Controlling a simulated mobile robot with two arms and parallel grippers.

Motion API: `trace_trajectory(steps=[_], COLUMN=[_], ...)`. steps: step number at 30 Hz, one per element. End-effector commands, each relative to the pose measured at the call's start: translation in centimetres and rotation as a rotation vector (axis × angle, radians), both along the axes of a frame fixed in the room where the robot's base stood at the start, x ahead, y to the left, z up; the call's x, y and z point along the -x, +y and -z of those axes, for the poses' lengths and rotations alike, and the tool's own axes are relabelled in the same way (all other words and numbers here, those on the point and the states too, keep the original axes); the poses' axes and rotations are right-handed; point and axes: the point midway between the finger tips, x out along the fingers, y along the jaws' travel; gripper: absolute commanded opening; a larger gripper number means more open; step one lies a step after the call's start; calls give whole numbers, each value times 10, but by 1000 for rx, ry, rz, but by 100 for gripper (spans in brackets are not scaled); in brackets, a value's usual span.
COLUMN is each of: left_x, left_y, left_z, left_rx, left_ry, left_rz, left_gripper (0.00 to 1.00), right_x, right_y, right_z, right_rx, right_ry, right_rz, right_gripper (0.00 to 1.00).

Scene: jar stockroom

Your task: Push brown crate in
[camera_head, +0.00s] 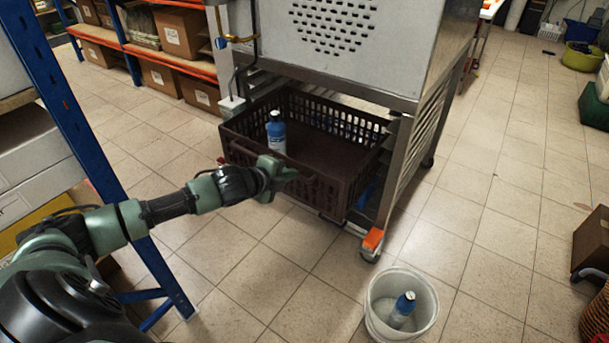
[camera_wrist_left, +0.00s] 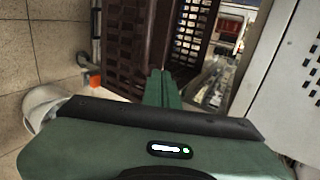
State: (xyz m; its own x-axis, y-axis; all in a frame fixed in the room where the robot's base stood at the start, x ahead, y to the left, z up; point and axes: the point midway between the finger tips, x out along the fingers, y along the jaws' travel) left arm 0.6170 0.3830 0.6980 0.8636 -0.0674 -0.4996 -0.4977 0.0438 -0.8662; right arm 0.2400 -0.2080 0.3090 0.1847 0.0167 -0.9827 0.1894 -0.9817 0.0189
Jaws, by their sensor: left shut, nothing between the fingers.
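The brown crate (camera_head: 310,190) sits low in the metal frame under a steel machine, its near part sticking out of the frame. In the left wrist view the crate (camera_wrist_left: 125,45) fills the upper middle, in front of the shut fingers (camera_wrist_left: 161,75). My right gripper is not in view.
The frame's caster has an orange part (camera_head: 373,239). A blue shelf post (camera_head: 75,120) rises at the left.

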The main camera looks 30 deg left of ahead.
Motion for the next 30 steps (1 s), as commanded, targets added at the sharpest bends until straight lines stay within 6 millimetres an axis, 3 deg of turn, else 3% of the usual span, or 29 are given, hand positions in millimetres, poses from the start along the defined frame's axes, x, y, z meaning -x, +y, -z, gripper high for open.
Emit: trace_trajectory(steps=[6,13,30], left_x=[-37,-65,-73], left_y=[-3,-5,-6], left_z=[22,38,42], left_rx=[4,3,1], left_ry=[-2,-2,0], left_rz=[-3,-3,-2], left_gripper=[0,0,0], right_x=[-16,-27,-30], right_y=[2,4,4], right_z=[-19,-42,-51], right_rx=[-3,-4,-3], right_ry=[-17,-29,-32], right_rz=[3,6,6], right_gripper=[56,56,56])
